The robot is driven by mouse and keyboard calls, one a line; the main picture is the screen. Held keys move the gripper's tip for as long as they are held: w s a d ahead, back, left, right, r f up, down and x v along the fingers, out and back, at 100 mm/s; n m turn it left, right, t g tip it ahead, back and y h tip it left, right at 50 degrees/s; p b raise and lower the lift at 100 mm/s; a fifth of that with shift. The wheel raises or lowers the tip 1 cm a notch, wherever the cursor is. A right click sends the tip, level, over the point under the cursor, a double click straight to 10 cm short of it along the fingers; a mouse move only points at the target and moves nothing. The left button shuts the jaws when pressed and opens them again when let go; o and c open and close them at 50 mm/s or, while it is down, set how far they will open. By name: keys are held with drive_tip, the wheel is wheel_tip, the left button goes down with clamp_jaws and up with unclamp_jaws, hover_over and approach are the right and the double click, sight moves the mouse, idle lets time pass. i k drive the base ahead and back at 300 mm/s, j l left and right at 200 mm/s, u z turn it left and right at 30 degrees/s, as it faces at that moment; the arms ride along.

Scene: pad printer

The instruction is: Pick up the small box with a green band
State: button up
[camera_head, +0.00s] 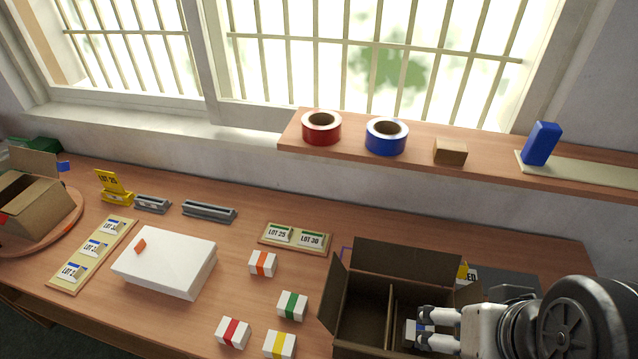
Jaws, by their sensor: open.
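The small white box with a green band (292,306) lies on the wooden table. It is left of the open cardboard box and among other small banded boxes. My gripper (422,328) is at the lower right, over the open cardboard box, pointing left. Its two fingers are apart. A small white and blue item shows behind the fingers, inside the cardboard box; it is partly hidden and I cannot tell whether the fingers touch it. The green-banded box is well to the left of my gripper, with the cardboard box's left flap between them.
Small boxes with orange (262,263), red (232,333) and yellow (279,345) bands lie around the green-banded one. The divided cardboard box (362,312) has raised flaps. A white carton (167,262) is at left. A shelf (480,162) with tape rolls overhangs the back.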

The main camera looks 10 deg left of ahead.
sight(292, 306)
drive_tip(key=u, duration=1.2)
drive_tip(key=i+j+z, duration=0.2)
drive_tip(key=j+z, duration=0.2)
drive_tip(key=i+j+z, duration=0.1)
drive_tip(key=j+z, duration=0.75)
drive_tip(key=j, duration=0.15)
